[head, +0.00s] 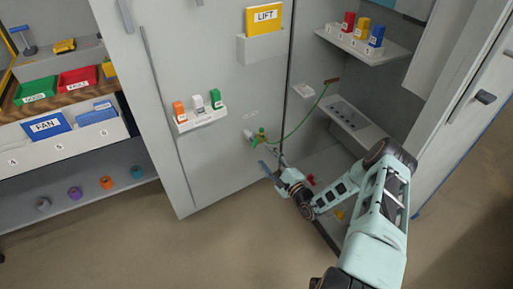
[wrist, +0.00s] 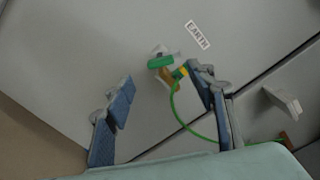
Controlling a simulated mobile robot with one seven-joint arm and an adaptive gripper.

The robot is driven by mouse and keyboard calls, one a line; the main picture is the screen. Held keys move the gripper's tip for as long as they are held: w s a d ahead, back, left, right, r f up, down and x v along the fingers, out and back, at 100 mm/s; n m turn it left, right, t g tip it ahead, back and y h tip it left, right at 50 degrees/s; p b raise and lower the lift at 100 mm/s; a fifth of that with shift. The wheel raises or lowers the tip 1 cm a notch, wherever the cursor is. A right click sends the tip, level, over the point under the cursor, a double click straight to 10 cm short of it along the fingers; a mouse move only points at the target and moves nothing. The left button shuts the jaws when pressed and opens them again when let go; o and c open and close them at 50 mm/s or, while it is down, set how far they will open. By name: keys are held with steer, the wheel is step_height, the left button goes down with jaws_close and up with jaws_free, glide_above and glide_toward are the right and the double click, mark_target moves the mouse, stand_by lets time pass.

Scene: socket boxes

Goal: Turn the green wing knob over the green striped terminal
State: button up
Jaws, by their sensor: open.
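The green wing knob (head: 261,131) is on the grey cabinet door, near the door's edge; in the wrist view, the knob (wrist: 160,62) lies ahead, beyond the fingertips. Beside it is a yellow-and-green end (wrist: 181,73) of a green cable (wrist: 174,107), with a brass-brown piece below the knob. A stripe on the terminal is too small to make out. An EARTH label (wrist: 198,35) is beside the knob. My gripper (head: 268,160) is open and empty near the door, below the knob. In the wrist view, the gripper (wrist: 163,97) has its blue-padded fingers wide apart, the right one near the cable.
The green cable runs across the door's edge to a brown end (head: 332,81) in the open cabinet. A small bracket (head: 203,119) with orange, white and green items is on the door at left. A yellow LIFT binder (head: 264,18) sits above. The door's lower part is bare.

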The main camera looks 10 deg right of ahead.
mark_target(256, 144)
steer(key=b+x, duration=0.1)
steer(key=x, duration=0.7)
steer(key=shift+a+b, duration=0.1)
steer(key=shift+b, duration=0.3)
steer(key=c, duration=1.2)
steer(key=shift+o, duration=0.2)
